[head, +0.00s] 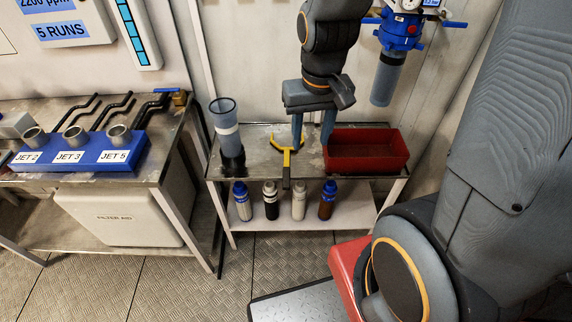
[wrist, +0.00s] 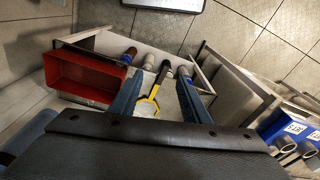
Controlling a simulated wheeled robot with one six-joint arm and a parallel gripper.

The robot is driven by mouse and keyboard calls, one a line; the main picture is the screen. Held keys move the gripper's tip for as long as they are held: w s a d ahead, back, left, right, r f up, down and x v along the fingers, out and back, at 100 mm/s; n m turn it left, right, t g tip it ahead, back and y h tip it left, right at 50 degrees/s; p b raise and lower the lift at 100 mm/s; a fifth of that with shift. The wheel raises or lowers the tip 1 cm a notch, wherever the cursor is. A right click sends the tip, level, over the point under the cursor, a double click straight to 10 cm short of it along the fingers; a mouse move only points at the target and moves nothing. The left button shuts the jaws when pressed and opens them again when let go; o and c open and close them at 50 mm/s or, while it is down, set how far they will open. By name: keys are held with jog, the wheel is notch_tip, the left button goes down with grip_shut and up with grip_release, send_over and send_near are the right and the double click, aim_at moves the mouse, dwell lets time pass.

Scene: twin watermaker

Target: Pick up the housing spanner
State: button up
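The housing spanner (head: 286,158) is a yellow forked tool with a dark handle end. It lies on the metal bench top (head: 256,167), its fork toward the wall and its handle reaching the front edge. My gripper (head: 311,146) points down over the bench, its two blue fingers apart and empty. In the head view the left finger overlaps the fork's right side; I cannot tell its exact height above the bench. In the wrist view the spanner (wrist: 152,98) shows between the spread fingers of my gripper (wrist: 159,76).
A red open bin (head: 366,163) stands just right of my gripper. A clear cylinder (head: 226,130) stands at the bench's left. Several bottles (head: 298,201) stand on the shelf below. A blue filter housing (head: 389,78) hangs on the wall. A jet rack (head: 80,152) sits on the left bench.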

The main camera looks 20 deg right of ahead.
aim_at(286, 172)
jog(key=w+f+m+b, duration=0.1)
jog(key=w+f+b, duration=0.3)
jog(key=f, duration=0.3)
jog(key=w+a+f+m+b, duration=0.1)
jog(key=w+f+b, duration=0.2)
jog(key=w+f, duration=0.3)
jog(key=w+f+g+b, duration=0.1)
jog(key=w+f+b, duration=0.3)
jog(key=f, duration=0.4)
jog(key=shift+w+a+m+b, duration=0.15)
jog(key=shift+w+m+b, duration=0.2)
jog(key=shift+w+m, duration=0.1)
jog(key=shift+w+f, duration=0.1)
jog(key=shift+f, duration=3.85)
grip_shut()
